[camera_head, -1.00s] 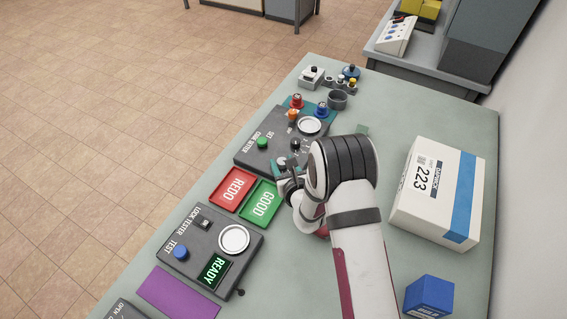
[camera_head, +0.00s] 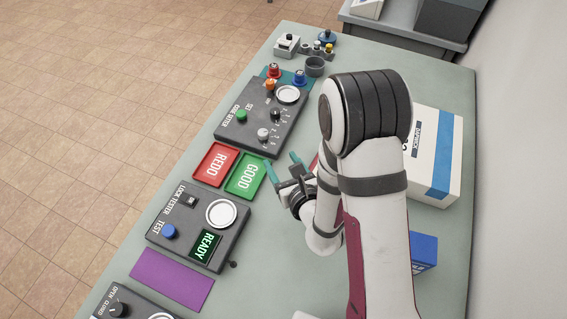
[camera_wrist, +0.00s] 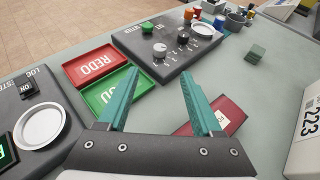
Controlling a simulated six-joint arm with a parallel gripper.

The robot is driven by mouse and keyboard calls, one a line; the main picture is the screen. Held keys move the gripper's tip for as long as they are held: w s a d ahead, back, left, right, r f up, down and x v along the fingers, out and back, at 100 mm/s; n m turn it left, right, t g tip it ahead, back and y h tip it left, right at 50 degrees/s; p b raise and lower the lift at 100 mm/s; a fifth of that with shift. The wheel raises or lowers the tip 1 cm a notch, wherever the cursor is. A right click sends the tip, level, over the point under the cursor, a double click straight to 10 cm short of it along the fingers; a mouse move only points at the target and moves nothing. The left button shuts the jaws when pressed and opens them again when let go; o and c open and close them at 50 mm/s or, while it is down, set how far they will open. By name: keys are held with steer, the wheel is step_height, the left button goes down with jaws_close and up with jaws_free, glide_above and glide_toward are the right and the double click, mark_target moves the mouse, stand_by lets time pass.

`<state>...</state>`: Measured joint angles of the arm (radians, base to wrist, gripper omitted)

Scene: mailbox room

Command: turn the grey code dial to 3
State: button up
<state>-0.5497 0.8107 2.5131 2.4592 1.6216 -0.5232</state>
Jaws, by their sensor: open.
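The code setter (camera_head: 252,105) is a dark box with a green button (camera_head: 241,116), a black dial (camera_head: 276,114) and the grey code dial (camera_head: 263,134) near its front edge. In the wrist view the grey dial (camera_wrist: 159,50) stands ahead, beyond and between my fingertips, beside the black dial (camera_wrist: 183,38). Small marks surround the dials, but I cannot read the grey dial's setting. My gripper (camera_head: 281,160) has teal fingers, open and empty, in front of the box and apart from the dial. It also shows in the wrist view (camera_wrist: 160,72).
A red REDO tray (camera_head: 215,164) and green GOOD tray (camera_head: 246,175) lie left of my gripper. The lock tester (camera_head: 200,225) is nearer, with a purple mat (camera_head: 172,278). A white parcel (camera_head: 436,155) and blue box (camera_head: 423,251) stand right. A dark red flat item (camera_wrist: 222,117) lies below my fingers.

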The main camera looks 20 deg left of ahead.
steer(key=shift+s+d+r, duration=0.25)
steer(key=shift+s+d, duration=0.1)
steer(key=shift+s, duration=0.05)
steer(key=n+g+y, duration=0.3)
steer(key=n+g, duration=0.1)
glide_toward(264, 133)
steer(key=x, duration=0.9)
jaws_close()
